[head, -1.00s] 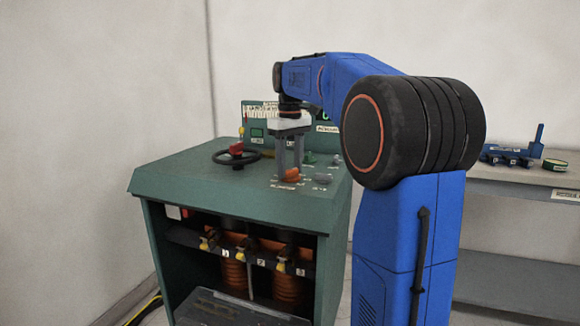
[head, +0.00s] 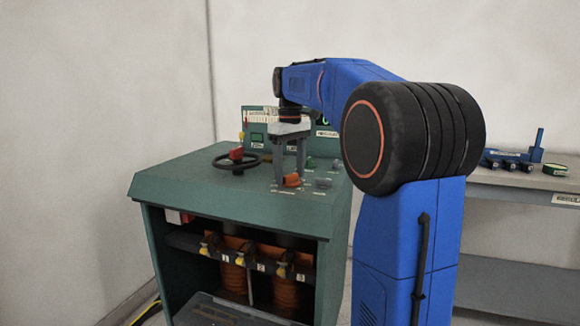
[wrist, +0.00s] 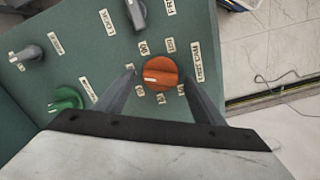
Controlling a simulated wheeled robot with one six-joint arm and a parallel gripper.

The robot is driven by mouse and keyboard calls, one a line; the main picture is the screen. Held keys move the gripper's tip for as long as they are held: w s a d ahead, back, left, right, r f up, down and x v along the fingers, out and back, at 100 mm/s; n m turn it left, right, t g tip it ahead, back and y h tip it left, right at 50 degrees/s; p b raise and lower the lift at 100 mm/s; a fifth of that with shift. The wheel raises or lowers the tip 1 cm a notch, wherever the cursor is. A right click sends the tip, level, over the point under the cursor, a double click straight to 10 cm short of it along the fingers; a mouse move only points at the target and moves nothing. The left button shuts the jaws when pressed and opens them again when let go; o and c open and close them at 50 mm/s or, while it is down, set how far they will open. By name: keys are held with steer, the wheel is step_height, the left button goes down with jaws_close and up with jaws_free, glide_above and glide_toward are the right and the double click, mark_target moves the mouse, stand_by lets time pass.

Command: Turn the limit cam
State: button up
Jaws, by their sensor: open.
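The limit cam is an orange round knob with a pale pointer mark. In the wrist view the limit cam (wrist: 159,73) sits on the green panel (wrist: 85,55) with small number labels around it and a label strip to its right. In the head view the limit cam (head: 291,180) shows on the cabinet top below the fingers. My gripper (wrist: 160,80) is open, with one grey finger on each side of the knob. I cannot tell whether the fingers touch it. My gripper (head: 290,175) points down over the cabinet in the head view.
A green knob (wrist: 66,99) and grey knobs (wrist: 29,55) share the panel. A black handwheel with a red part (head: 237,158) lies left of my gripper. The cabinet (head: 165,188) has an open front with coils (head: 287,290). A shelf (head: 510,182) with tools stands at right.

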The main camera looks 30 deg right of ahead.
step_height(320, 180, up, 17)
steer(key=shift+r, duration=0.2)
stand_by(0.5)
stand_by(0.4)
steer(key=s+a+f+m+t, duration=0.1)
steer(key=s+a+f, duration=0.4)
steer(key=s+f, duration=0.5)
steer(key=s+a+f+t, duration=0.2)
steer(key=s+a+f, duration=0.3)
steer(key=s+f, duration=0.5)
steer(key=s+a+f+m+t, duration=0.1)
steer(key=s+a+f, duration=0.4)
steer(key=s+f, duration=0.6)
step_height(320, 180, down, 8)
steer(key=shift+a+r+m+t, duration=0.1)
steer(key=shift+a+m+t, duration=0.2)
steer(key=shift+a+t, duration=0.1)
